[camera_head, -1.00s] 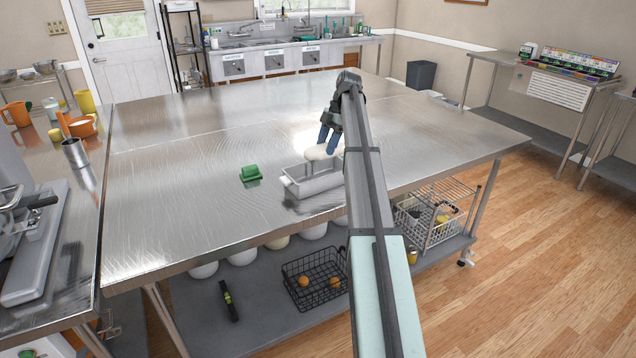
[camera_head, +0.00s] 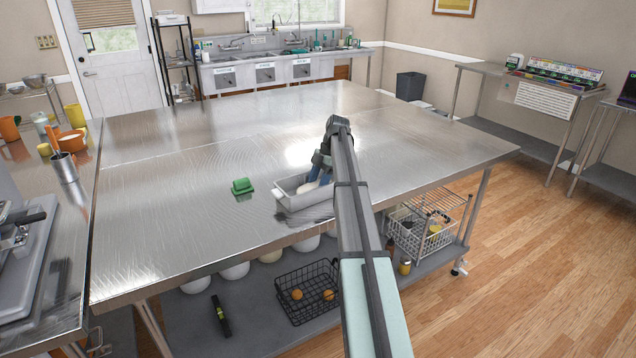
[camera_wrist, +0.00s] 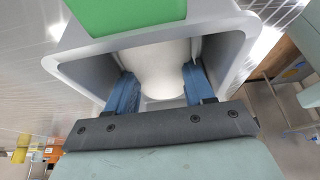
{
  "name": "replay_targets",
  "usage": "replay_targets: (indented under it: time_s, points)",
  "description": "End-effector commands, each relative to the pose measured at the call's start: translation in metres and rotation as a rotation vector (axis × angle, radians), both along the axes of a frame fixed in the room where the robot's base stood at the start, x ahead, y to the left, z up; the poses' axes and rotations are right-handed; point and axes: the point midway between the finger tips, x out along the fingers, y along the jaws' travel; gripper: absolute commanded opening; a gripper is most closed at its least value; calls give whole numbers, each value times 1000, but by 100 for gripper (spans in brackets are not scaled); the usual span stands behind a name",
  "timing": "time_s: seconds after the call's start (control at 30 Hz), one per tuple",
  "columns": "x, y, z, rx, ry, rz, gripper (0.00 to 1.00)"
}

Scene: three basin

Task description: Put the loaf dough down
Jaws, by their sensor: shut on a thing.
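The loaf dough (camera_head: 308,187) is a pale, smooth lump, partly hidden by my fingers and the pan wall in the head view. In the wrist view the dough (camera_wrist: 164,68) sits between my two blue fingers, inside the grey walls of the loaf pan (camera_wrist: 85,75). The pan (camera_head: 296,204) stands on the steel table (camera_head: 170,215). My gripper (camera_head: 321,174) is shut on the dough and reaches down into the pan. Whether the dough touches the pan floor cannot be told.
A green block-like object (camera_head: 242,187) lies on the table left of the pan; its green surface also shows in the wrist view (camera_wrist: 125,12). The table is bare around them. A wire basket (camera_head: 308,291) sits on the shelf below.

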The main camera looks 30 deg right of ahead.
Motion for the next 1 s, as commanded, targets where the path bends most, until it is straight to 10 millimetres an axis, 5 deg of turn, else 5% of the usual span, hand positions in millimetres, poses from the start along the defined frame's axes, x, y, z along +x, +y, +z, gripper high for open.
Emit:
replay_targets:
  time_s: [0.3,0.33,0.43,0.77,1.0]
  points:
    - [0,0,-1,0,0,0,16]
    - [0,0,-2,0,0,0,55]
    - [0,0,-1,0,0,0,63]
    - [0,0,1,0,-1,0,63]
    - [1,-9,21,0,-1,0,63]
